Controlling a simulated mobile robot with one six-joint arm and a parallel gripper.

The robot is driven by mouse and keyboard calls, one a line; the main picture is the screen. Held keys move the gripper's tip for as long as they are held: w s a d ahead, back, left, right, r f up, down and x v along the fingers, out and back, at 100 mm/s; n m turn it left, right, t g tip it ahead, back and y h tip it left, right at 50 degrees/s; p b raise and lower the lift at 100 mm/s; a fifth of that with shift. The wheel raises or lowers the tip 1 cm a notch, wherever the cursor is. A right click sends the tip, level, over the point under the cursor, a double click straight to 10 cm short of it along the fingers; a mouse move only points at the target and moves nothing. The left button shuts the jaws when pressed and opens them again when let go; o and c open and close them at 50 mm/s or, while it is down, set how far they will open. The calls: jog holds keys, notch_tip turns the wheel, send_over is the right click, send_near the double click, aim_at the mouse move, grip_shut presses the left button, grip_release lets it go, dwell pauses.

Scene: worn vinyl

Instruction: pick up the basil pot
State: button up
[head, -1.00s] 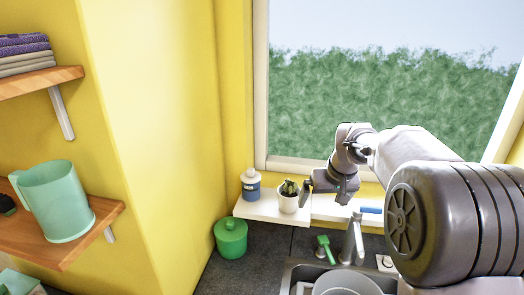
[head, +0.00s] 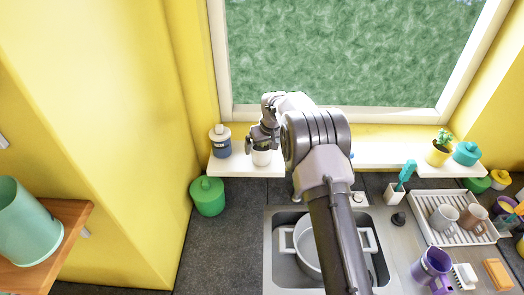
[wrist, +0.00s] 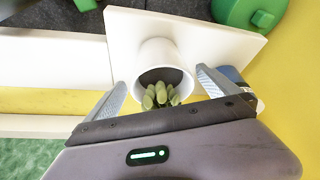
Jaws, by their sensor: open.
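A yellow pot with a leafy green plant (head: 440,148) stands on the right part of the window sill; it looks like the basil pot. A white pot (head: 262,157) stands on the sill's left end, its top hidden by my gripper (head: 262,138). In the wrist view the white pot (wrist: 156,50) holds a plump, finger-leaved green plant (wrist: 160,95). My gripper (wrist: 162,80) is open, with one finger on each side of this white pot. I cannot tell whether either finger touches it. The yellow pot is far to the right of my gripper.
A blue-and-white jar (head: 220,142) stands close left of the white pot. A green lidded jar (head: 208,196) is on the dark counter below. A teal jar (head: 466,153) sits beside the yellow pot. The sink (head: 278,268) holds a white pan. The middle sill looks clear.

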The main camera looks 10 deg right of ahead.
aim_at(262, 144)
jog(key=x, duration=0.3)
jog(key=shift+w+a+r, duration=0.1)
jog(key=shift+w+a, duration=0.05)
jog(key=shift+w, duration=0.05)
jog(key=shift+s+r, duration=0.1)
jog(key=shift+s, duration=0.1)
jog(key=shift+c, duration=1.1)
jog(key=c, duration=1.8)
jog(key=shift+c, duration=0.2)
